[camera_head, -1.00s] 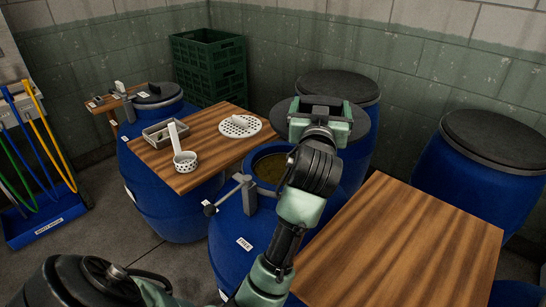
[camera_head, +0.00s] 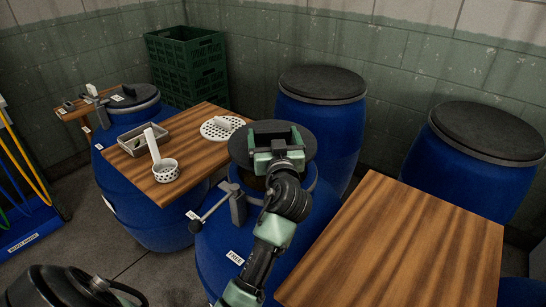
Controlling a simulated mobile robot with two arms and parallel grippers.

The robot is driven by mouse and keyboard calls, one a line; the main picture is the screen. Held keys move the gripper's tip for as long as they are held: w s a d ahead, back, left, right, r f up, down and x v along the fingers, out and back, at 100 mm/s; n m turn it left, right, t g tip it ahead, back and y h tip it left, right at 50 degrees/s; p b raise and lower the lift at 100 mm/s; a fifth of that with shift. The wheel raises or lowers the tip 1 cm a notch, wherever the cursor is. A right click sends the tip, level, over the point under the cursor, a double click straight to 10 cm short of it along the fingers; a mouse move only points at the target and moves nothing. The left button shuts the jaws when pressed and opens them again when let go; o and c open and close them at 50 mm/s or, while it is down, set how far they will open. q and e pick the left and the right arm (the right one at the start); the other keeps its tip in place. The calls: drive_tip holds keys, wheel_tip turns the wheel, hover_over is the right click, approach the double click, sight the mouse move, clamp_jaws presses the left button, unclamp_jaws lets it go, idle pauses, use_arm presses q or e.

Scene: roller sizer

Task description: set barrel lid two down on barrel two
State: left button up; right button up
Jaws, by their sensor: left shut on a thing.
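My left gripper (camera_head: 278,146) is shut on a dark round barrel lid (camera_head: 240,150). The lid is over the back part of an open blue barrel (camera_head: 222,265), the one in the middle front with a white label. A strip of the barrel's opening shows below the lid's near edge, so the lid looks raised and set back from the rim. The gripper hides part of the lid. The label is too small to read surely. My right gripper is not in view.
A metal lever clamp (camera_head: 236,205) stands at the barrel's left rim. A wooden board (camera_head: 400,245) is close on the right. Another board (camera_head: 184,170) at left holds a strainer cup (camera_head: 166,170), a perforated disc (camera_head: 212,132) and a tray (camera_head: 132,147). Lidded barrels (camera_head: 318,130) stand behind.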

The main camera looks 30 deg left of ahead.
use_arm(q)
drive_tip(key=shift+f, duration=3.05)
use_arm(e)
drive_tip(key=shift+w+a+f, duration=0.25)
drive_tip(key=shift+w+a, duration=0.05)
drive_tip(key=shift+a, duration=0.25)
use_arm(q)
drive_tip(key=shift+f+b, duration=0.65)
drive_tip(key=shift+b, duration=0.4)
drive_tip(key=o, duration=1.5)
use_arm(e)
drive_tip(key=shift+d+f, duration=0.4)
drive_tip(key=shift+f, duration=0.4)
